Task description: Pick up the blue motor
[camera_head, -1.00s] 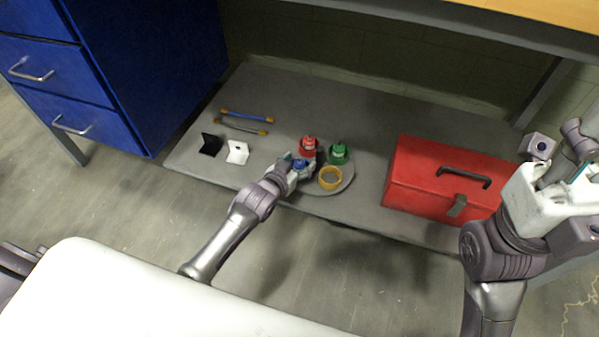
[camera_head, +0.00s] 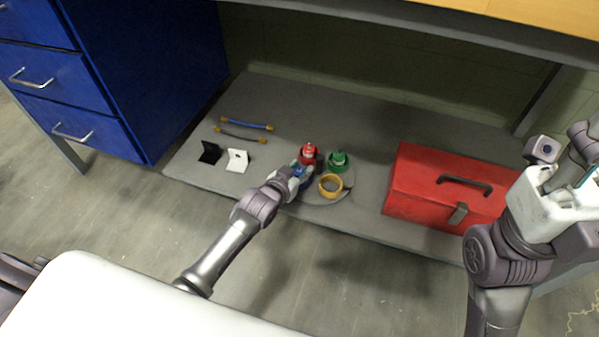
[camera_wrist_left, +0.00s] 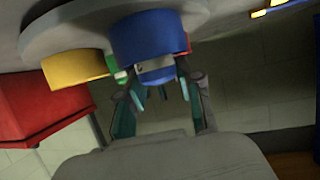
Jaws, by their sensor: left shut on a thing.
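The blue motor (camera_head: 300,171) is at the front left of a round grey tray (camera_head: 345,193) on the low shelf. My left gripper (camera_head: 294,174) reaches it from the front left and is shut on it, partly hiding it in the head view. In the left wrist view the blue motor (camera_wrist_left: 155,38) fills the space ahead of the fingers of my left gripper (camera_wrist_left: 160,90). I cannot tell whether the motor is clear of the tray. My right gripper (camera_head: 562,180) is raised at the right side, away from the motor; its fingers are unclear.
A red toolbox (camera_head: 420,205) stands to the right. Black (camera_head: 210,152) and white (camera_head: 237,160) brackets and two rods (camera_head: 246,124) lie left.

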